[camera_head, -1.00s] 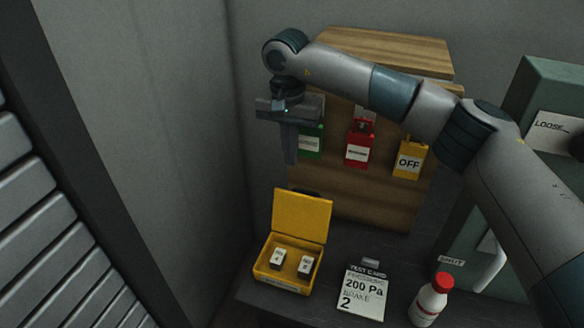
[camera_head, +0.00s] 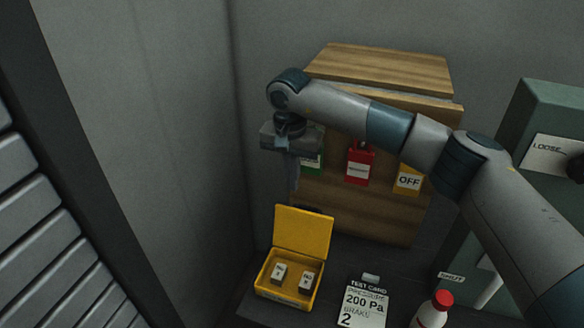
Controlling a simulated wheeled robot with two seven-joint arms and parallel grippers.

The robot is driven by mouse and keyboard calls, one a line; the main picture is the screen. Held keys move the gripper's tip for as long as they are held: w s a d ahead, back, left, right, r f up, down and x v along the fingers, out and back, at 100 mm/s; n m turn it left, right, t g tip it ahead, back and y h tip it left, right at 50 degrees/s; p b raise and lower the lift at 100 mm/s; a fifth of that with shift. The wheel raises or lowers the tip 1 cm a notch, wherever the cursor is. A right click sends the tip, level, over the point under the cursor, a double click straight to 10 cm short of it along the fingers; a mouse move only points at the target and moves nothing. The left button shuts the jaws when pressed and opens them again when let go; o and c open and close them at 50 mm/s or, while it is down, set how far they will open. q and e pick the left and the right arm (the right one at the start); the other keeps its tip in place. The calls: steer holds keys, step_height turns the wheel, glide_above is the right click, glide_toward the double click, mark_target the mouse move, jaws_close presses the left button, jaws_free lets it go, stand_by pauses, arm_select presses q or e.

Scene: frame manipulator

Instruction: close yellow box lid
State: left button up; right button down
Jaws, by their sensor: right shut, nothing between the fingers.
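The yellow box (camera_head: 284,298) stands on the dark table with two small labelled blocks (camera_head: 279,273) inside. Its yellow lid (camera_head: 303,231) is open and stands up at the back of the box, leaning slightly back. My right gripper (camera_head: 293,190) is shut and empty, pointing down. In the picture its fingertips are just above the lid's top edge; whether they are in front of or behind the lid I cannot tell. My left gripper is not in view.
A wooden board (camera_head: 375,215) behind the box carries green (camera_head: 311,160), red (camera_head: 358,165) and yellow OFF (camera_head: 408,180) tags. A test card (camera_head: 365,303) and a red-capped white bottle (camera_head: 432,312) stand right of the box. A grey wall rises at left.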

steer(key=f, duration=0.1)
steer(key=f+p, duration=0.1)
steer(key=f, duration=0.1)
steer(key=f+p, duration=0.1)
steer(key=shift+w+f, duration=0.25)
steer(key=shift+f, duration=0.15)
steer(key=shift+f+p, duration=0.3)
steer(key=shift+f, duration=0.4)
